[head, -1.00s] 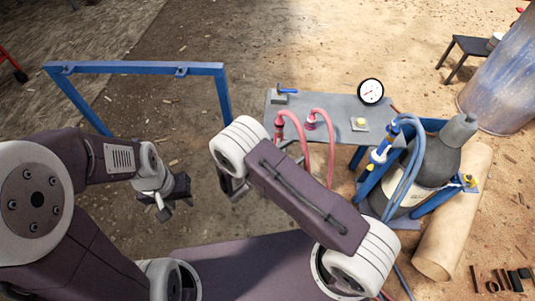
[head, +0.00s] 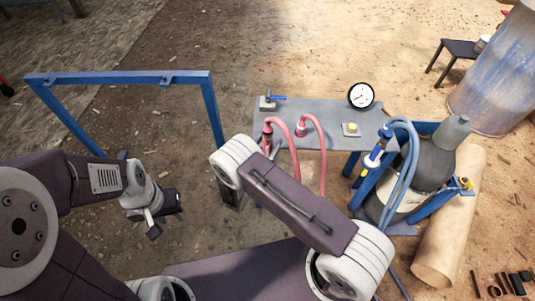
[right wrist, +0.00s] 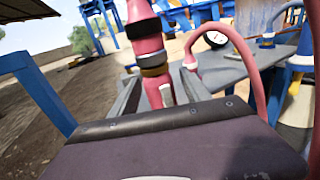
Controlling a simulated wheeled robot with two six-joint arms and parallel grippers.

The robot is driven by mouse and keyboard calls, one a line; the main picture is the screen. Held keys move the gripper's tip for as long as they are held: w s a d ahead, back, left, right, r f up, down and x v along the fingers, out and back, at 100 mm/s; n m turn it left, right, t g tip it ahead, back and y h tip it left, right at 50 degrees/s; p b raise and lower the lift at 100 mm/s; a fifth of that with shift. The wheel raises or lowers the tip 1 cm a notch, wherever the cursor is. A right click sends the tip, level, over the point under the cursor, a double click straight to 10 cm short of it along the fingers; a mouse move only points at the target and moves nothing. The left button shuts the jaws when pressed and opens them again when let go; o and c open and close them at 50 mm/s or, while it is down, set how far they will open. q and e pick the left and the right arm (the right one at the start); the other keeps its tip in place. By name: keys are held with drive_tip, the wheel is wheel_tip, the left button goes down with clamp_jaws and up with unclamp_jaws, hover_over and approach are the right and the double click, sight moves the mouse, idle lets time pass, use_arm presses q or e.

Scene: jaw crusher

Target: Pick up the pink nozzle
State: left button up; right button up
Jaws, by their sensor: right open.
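The pink nozzle (head: 267,138) stands upright at the left front of the grey table in the head view, joined to a pink hose. In the right wrist view the nozzle (right wrist: 148,45) has dark and yellowish bands. My right gripper (right wrist: 160,92) is open, with its two grey fingers on either side of the nozzle's lower part; I see no clear contact.
A second pink fitting (head: 300,128) with its hose stands just right of the nozzle. The grey table (head: 330,112) also holds a gauge (head: 361,96). A blue frame (head: 212,108) stands left, and a grey cylinder (head: 425,165) with blue hoses right.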

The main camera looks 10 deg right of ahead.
drive_tip(key=shift+x, duration=1.05)
drive_tip(key=shift+f, duration=0.1)
clamp_jaws()
idle(0.4)
